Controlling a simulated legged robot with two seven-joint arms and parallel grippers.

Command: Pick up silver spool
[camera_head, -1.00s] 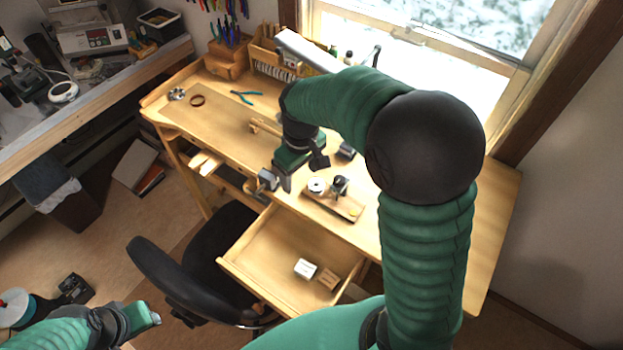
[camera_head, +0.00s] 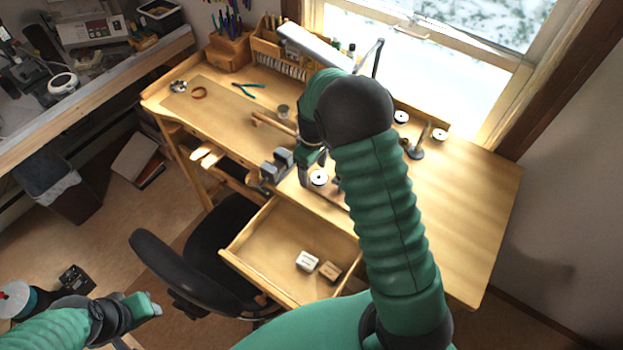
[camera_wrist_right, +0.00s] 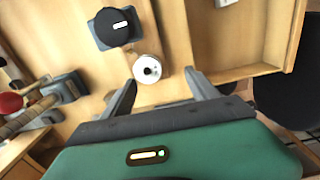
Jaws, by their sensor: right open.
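The silver spool (camera_head: 319,178), pale with a dark centre hole, stands on the workbench just behind the open drawer. It also shows in the right wrist view (camera_wrist_right: 147,69). My right gripper (camera_head: 318,171) is open and directly over it. In the wrist view its two fingers (camera_wrist_right: 160,80) point towards the spool, which sits between the tips, closer to the left finger. I cannot tell whether a finger touches it. My left gripper (camera_head: 150,304) is low at the left, far from the bench, and its jaw opening is unclear.
A black-topped item on a grey base (camera_wrist_right: 113,28) stands close to the spool. A grey vise (camera_head: 277,165) is left of the gripper. The open drawer (camera_head: 275,250) holds two small blocks (camera_head: 307,261). A chair (camera_head: 175,275) stands in front. The bench's right side is largely clear.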

